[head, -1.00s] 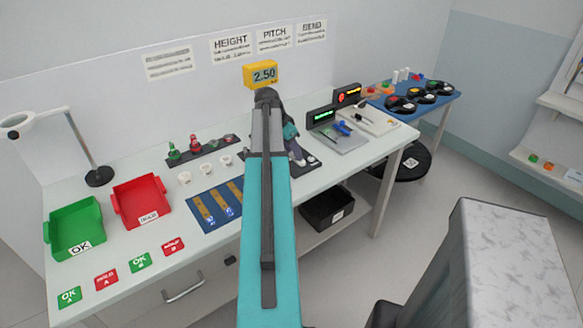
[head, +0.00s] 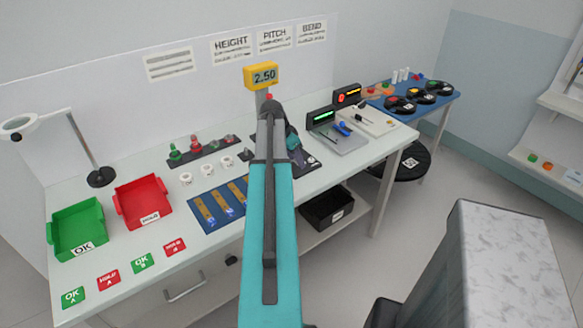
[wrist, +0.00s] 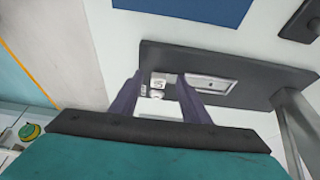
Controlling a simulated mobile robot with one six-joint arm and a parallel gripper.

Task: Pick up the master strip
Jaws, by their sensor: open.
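My gripper (wrist: 161,88) is open in the wrist view, its two dark purple fingers apart. A dark grey plate (wrist: 225,63) with a pale label lies beyond the fingertips, and small white details show between them. Nothing is clearly held. In the head view my teal arm reaches over the bench and hides much of the gripper. A blue mat (head: 209,228) with several brass-coloured strips (head: 203,209) lies left of the arm. I cannot tell which strip is the master strip.
A yellow display (head: 261,75) reading 2.50 stands behind my arm. Green (head: 78,238) and red (head: 145,210) trays sit at the left, with coloured cards in front. A grey scale (head: 338,141) is to the right.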

